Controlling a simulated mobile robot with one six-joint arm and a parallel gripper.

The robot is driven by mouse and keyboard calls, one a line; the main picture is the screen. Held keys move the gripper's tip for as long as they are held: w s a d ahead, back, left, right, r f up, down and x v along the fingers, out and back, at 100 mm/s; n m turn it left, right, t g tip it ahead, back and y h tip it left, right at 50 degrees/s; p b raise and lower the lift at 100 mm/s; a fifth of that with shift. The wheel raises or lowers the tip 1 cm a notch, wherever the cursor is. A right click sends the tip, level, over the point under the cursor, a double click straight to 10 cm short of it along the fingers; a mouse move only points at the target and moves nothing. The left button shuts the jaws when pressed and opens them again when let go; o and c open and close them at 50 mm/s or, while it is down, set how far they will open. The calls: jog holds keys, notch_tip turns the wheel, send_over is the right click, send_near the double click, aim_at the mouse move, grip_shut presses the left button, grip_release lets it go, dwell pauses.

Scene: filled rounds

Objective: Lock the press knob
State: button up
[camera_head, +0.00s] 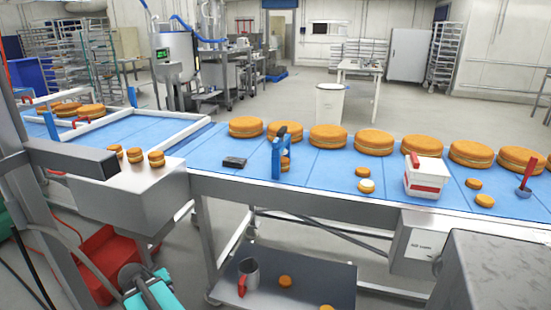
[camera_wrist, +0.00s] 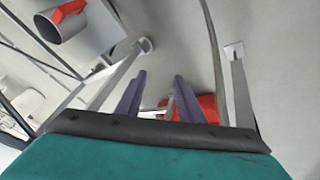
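A blue upright frame (camera_head: 277,158) with a dark knob-like part on top stands on the blue conveyor top, left of centre in the head view; a small round sits in or behind it. This looks like the press, but I cannot tell the state of its knob.
The conveyor (camera_head: 320,190) carries large rounds along its back edge. A white-and-red box (camera_head: 426,181) and a black block (camera_head: 234,162) stand on it. A metal box (camera_head: 130,195) with small rounds is left. A metal jug (camera_head: 249,279) is on the lower shelf (camera_head: 310,284).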

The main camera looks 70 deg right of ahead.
jog(key=s+d+r+m+t+h+b, duration=0.1)
jog(key=d+r+m+h+b, duration=0.3)
jog(key=d+r, duration=0.75)
jog(key=m+g+h+b, duration=0.2)
jog(key=m+h+b, duration=0.4)
jog(key=h+b, duration=0.5)
send_near(276, 144)
jog(key=a+r+y+b, duration=0.2)
jog(key=a, duration=0.1)
jog(key=shift+w+d+f, duration=0.2)
jog(key=shift+w+f, duration=0.05)
jog(key=shift+w, duration=0.05)
jog(key=shift+d+p, duration=0.15)
jog(key=shift+p, duration=0.25)
jog(key=d+p, duration=0.3)
jog(key=p, duration=0.2)
jog(key=shift+w+r, duration=0.1)
jog(key=shift+r, duration=0.05)
jog(key=d+p, duration=0.2)
jog(key=p, duration=0.3)
jog(key=shift+d, duration=0.1)
